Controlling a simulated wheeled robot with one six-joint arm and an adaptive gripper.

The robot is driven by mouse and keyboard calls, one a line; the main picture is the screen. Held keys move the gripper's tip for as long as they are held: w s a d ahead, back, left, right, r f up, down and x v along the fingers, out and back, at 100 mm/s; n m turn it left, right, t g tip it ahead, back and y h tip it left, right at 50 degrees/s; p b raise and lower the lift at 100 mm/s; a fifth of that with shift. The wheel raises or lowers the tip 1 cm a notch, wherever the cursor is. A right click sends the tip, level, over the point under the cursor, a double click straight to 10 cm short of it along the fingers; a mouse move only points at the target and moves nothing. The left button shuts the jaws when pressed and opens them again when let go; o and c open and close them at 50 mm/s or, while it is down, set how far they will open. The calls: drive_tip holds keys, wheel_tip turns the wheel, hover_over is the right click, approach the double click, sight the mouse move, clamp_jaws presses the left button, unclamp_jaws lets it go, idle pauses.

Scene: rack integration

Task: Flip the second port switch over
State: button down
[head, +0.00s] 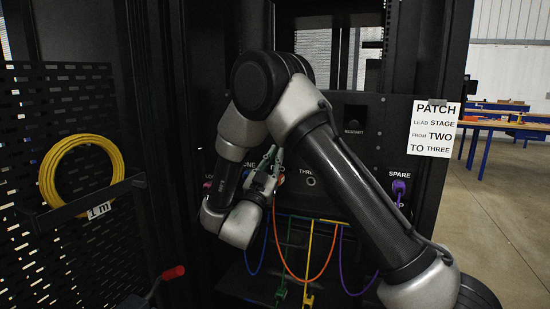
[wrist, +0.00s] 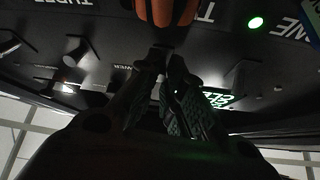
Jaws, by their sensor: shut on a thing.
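The switch under the THREE label (wrist: 77,50) stands clear on the left. Another dark switch (wrist: 235,76) shows on the right, on the ONE side.
A green lamp (wrist: 256,22) glows near the ONE label. An orange cable (head: 283,255) hangs below my gripper, beside blue, green, yellow and purple cables. A purple plug (head: 399,187) sits at SPARE. A yellow coil (head: 82,172) hangs left; a PATCH sign (head: 434,128) hangs right.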

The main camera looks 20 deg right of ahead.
idle(0.3)
drive_tip(key=c, duration=1.5)
unclamp_jaws()
drive_tip(key=shift+r, duration=0.1)
wheel_tip(320, 180, up, 10)
drive_tip(key=shift+f, duration=0.1)
drive_tip(key=shift+a, duration=0.1)
